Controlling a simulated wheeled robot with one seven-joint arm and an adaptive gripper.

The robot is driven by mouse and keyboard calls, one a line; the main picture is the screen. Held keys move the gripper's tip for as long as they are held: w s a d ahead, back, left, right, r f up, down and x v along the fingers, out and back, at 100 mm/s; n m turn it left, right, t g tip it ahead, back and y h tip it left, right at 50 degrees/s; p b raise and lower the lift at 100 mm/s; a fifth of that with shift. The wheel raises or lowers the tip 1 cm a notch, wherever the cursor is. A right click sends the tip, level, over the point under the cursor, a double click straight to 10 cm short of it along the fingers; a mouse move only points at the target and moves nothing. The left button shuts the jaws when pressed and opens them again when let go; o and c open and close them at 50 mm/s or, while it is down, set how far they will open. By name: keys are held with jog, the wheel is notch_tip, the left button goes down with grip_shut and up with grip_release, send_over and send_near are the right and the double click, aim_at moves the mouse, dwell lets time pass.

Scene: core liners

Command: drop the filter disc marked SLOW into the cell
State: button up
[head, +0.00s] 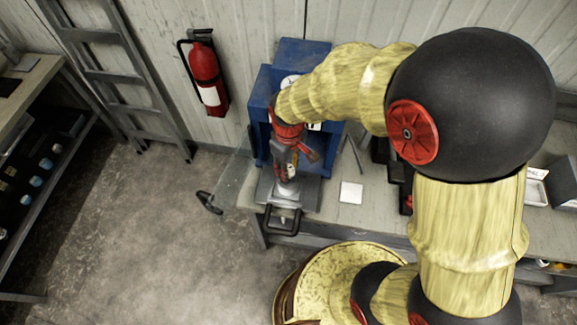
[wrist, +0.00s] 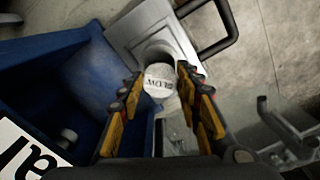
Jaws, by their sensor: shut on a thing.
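My gripper (wrist: 161,82) is shut on a white filter disc (wrist: 160,78), with one finger on each side of it. Just beyond the disc is a round grey metal cell (wrist: 157,49) on a pale grey plate. The disc overlaps the cell in that view, and I cannot tell whether it touches the cell. In the head view my gripper (head: 287,170) points down over the cell (head: 288,188). The disc is not clear there.
A blue housing (head: 258,110) stands behind the cell against the wall. The grey plate carries a black handle (head: 283,220) at the bench's front edge. A white square (head: 351,192) lies on the bench to the right. A red extinguisher (head: 207,78) hangs on the wall.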

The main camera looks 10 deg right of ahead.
jog(key=shift+s+d+f+b, duration=0.15)
jog(key=shift+f+b, duration=0.25)
jog(key=shift+f, duration=0.3)
jog(key=shift+f+b, duration=0.95)
jog(key=shift+f, duration=0.4)
jog(key=o, duration=1)
notch_tip(320, 180, up, 12)
